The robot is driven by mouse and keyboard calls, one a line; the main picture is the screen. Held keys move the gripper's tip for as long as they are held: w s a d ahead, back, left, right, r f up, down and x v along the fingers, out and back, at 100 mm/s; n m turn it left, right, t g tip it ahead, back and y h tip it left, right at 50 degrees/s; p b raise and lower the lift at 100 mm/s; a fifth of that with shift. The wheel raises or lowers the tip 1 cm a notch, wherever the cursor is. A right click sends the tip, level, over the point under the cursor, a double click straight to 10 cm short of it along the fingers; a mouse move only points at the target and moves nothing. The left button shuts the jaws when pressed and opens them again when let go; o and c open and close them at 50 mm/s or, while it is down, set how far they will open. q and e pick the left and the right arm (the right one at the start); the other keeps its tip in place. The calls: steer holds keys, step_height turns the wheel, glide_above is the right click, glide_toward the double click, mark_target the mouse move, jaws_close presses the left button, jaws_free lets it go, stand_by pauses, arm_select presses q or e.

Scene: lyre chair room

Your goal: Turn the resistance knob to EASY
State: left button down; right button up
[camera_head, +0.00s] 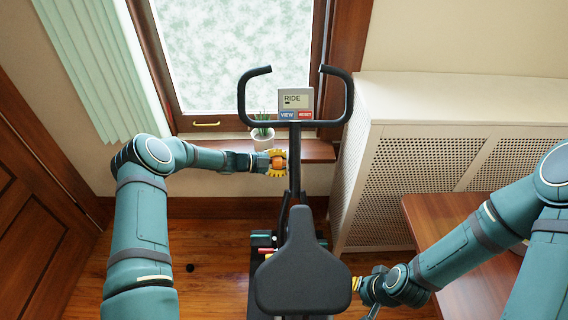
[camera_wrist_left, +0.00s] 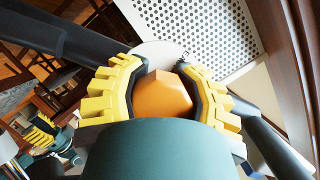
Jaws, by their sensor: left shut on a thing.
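An exercise bike stands in the middle of the head view, with a display (camera_head: 295,102) between its handlebars. The orange resistance knob (camera_head: 279,161) sits on the side of its dark post. My left gripper (camera_head: 278,163) reaches in from the left and is shut on the knob. In the left wrist view the yellow fingers press both sides of the faceted orange knob (camera_wrist_left: 162,94), with a pale disc (camera_wrist_left: 158,52) behind it. No EASY mark is readable. My right gripper (camera_head: 357,284) is low, beside the black seat (camera_head: 301,265), partly hidden; its fingers are unclear.
A potted plant (camera_head: 262,135) stands on the window sill behind my left gripper. A white perforated radiator cover (camera_head: 440,140) is to the right, with a wooden table (camera_head: 450,225) before it. The wooden floor (camera_head: 205,240) left of the bike is mostly clear.

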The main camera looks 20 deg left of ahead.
arm_select(q)
steer(key=shift+c, duration=2.1)
jaws_free()
steer(key=shift+s+a+f, duration=0.1)
steer(key=shift+s+a, duration=0.05)
steer(key=shift+a, duration=0.4)
steer(key=shift+d, duration=0.1)
steer(key=v, duration=1.2)
steer(key=shift+d, duration=0.2)
